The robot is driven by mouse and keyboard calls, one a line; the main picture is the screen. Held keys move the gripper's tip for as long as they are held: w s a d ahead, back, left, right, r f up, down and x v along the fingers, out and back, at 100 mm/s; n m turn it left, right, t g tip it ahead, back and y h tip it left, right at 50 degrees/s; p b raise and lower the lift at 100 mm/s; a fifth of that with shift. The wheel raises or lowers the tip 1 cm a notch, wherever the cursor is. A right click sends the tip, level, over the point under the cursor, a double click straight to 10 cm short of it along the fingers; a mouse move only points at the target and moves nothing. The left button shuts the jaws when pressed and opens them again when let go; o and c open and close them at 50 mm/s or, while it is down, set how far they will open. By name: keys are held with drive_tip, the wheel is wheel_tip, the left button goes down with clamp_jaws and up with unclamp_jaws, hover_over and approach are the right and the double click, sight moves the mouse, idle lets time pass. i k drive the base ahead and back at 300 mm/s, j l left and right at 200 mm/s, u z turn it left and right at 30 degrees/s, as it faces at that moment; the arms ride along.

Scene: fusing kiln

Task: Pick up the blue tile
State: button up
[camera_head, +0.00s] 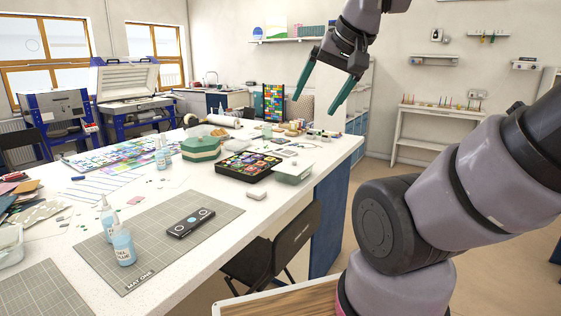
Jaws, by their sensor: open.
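My gripper (316,106) is at the upper middle of the view, open and empty. Its two teal fingers point down and are spread apart, above the far right part of the white table. A black tray (249,178) on the table holds many small coloured pieces, some of them bluish. A mosaic sheet (110,157) of coloured squares with blue ones lies further left. A dark flat piece with pale blue round marks (191,223) lies on the grey cutting mat (160,262). I cannot tell which of these is the blue tile.
The white table (338,152) also bears glue bottles (123,248), a green lidded box (201,148), a clear container (293,173) and a pinkish block (256,195). A black chair (280,250) stands against its near side. Kilns (127,82) stand behind.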

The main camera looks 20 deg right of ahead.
sight(248, 160)
drive_tip(key=i+l+u, duration=0.7)
drive_tip(key=i, duration=0.1)
